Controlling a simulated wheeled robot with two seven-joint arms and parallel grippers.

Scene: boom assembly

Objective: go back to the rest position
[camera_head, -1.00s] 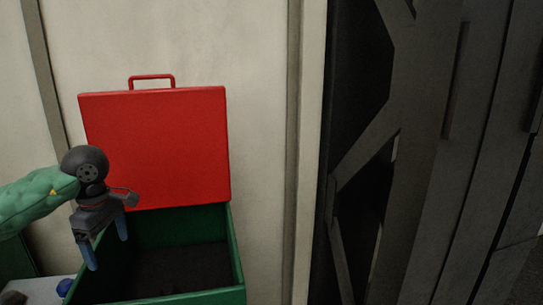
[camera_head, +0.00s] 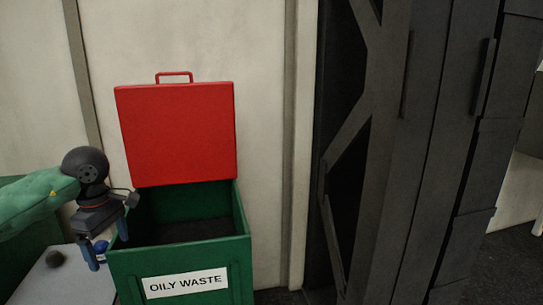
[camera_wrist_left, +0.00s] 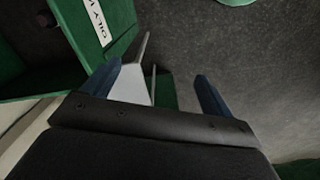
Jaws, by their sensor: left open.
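My left gripper (camera_head: 106,246) comes in from the left with its blue fingers pointing down. It is open and its fingers stand apart with nothing between them. In the head view it overlaps the left edge of the green bin (camera_head: 245,262). It also shows in the left wrist view (camera_wrist_left: 158,88), with dark floor and a light grey surface beyond its fingers. My right gripper is not in view.
The green bin is labelled OILY WASTE and its red lid (camera_head: 178,135) stands open. A dark steel structure (camera_head: 400,150) stands at right.

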